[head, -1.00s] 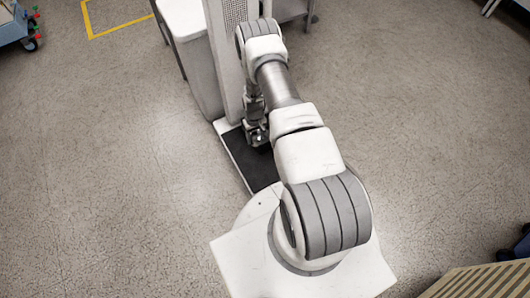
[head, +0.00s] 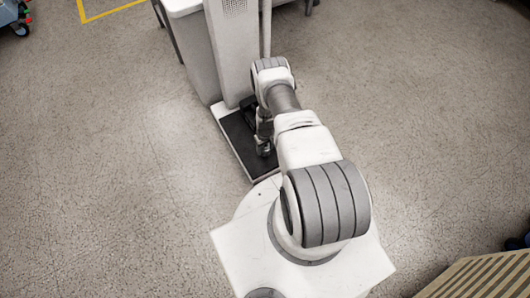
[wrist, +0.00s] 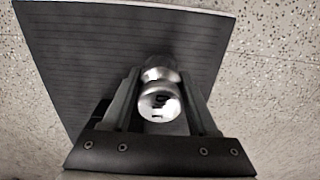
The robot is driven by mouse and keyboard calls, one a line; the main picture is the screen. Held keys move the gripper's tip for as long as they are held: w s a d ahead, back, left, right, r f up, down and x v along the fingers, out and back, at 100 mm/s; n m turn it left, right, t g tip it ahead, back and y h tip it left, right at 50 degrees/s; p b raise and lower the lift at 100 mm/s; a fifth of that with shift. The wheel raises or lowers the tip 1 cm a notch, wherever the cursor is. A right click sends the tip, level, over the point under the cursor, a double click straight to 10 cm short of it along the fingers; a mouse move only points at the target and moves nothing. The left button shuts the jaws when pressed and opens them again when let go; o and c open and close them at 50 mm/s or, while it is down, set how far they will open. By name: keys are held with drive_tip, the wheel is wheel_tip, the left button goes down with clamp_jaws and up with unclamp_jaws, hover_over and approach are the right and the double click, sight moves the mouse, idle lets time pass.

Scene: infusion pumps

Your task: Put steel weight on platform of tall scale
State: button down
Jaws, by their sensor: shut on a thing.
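The steel weight (wrist: 160,100) is a shiny, knobbed cylinder between the fingers of my gripper (wrist: 162,95) in the wrist view. My gripper is shut on it. The tall scale has a white column (head: 232,50) and a low platform with a dark ribbed top (head: 238,135). In the head view my gripper (head: 264,150) is over the right part of the platform. In the wrist view the dark platform (wrist: 85,50) lies behind the weight. I cannot tell whether the weight touches the platform. My arm hides the platform's right side in the head view.
A white cabinet or bin (head: 190,45) stands left of the scale column. A slatted wooden piece (head: 485,278) is at the lower right. A blue cart (head: 12,15) is at the upper left. The speckled floor on both sides is clear.

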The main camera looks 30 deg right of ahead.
sight(265, 152)
wheel_tip(265, 152, down, 4)
drive_tip(key=shift+r+b, duration=0.25)
drive_tip(key=shift+b, duration=0.6)
drive_tip(key=shift+c, duration=0.9)
unclamp_jaws()
